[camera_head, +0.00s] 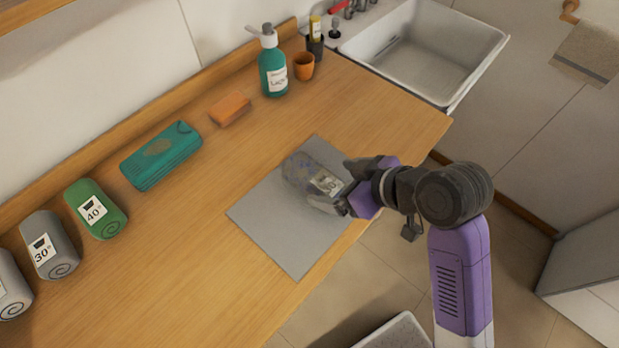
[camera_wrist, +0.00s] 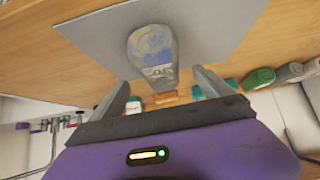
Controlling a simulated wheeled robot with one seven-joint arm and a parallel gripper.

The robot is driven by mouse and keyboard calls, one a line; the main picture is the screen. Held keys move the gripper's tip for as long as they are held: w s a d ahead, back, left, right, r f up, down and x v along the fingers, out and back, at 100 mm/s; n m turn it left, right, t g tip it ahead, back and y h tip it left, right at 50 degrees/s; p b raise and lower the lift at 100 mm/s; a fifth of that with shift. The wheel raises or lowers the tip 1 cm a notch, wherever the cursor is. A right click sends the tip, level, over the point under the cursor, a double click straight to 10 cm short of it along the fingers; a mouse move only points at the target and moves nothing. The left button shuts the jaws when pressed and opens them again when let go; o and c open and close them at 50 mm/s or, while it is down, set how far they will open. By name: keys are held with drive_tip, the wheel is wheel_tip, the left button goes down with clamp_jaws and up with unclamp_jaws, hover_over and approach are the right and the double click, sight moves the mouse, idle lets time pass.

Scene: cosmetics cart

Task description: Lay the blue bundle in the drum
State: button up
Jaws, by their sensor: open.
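A grey bundle with a blue-violet pattern and a white label (camera_head: 302,171) lies on a flat grey mat (camera_head: 272,232) on the wooden counter. In the wrist view the bundle (camera_wrist: 150,48) lies ahead of and between my two fingers. My gripper (camera_head: 336,184) is open at the bundle's label end, one finger on each side. I cannot tell whether the fingers touch it. The fingers and wrist hide part of that end in the head view. No drum can be made out for certain in either view.
Rolled bundles, green (camera_head: 95,208) and grey (camera_head: 50,244), lie at the left with a teal pack (camera_head: 160,155) and an orange block (camera_head: 229,109). A soap bottle (camera_head: 272,72), orange cup (camera_head: 304,66) and sink (camera_head: 420,50) are at the back. A pale tray-like rim (camera_head: 398,330) shows below the counter's front edge.

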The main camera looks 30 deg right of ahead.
sight(316, 180)
drive_tip(key=p+x, duration=0.1)
drive_tip(key=x, duration=0.6)
drive_tip(key=shift+w+a+f, duration=0.1)
drive_tip(key=shift+f, duration=0.1)
drive_tip(key=c, duration=1.6)
drive_tip(key=shift+c, duration=1)
drive_tip(key=shift+r, duration=0.1)
drive_tip(key=shift+r, duration=0.1)
